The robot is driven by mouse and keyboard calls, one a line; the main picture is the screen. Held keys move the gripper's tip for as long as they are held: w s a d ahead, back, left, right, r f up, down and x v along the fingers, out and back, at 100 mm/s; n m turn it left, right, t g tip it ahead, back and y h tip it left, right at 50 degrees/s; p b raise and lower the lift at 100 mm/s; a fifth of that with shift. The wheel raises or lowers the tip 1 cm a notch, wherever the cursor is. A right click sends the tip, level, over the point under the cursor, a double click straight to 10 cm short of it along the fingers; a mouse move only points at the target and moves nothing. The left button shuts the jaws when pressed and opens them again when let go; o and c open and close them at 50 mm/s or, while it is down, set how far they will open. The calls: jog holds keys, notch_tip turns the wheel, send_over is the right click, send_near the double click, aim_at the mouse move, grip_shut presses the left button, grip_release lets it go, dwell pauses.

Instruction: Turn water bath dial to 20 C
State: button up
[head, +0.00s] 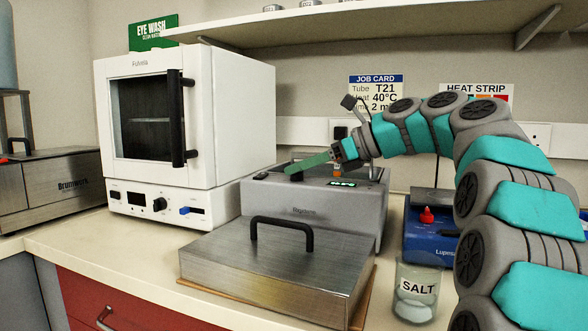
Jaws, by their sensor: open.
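The water bath (300,205) is a grey box in the middle of the bench, with a small lit green display (343,184) on its top right. The display's digits are too small to read. A dark knob-like part (296,174) shows at the top left of the bath; I cannot tell whether it is the dial. My gripper (318,161) is over the bath top, left of the display, reaching in from the right. A long green piece extends left at its end. The jaws are open, but their tips are hard to make out, and contact is unclear.
A metal lid (265,275) with a black handle lies in front of the bath. A white oven (185,110) stands left, and a blue device (425,240) and a salt jar (416,290) stand right. A shelf (380,22) runs overhead. A job card (375,93) reads 40°C.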

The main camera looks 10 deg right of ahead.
jog(key=v, duration=0.5)
jog(key=shift+s+d+r, duration=0.1)
jog(key=shift+s+d, duration=0.1)
jog(key=shift+o, duration=0.4)
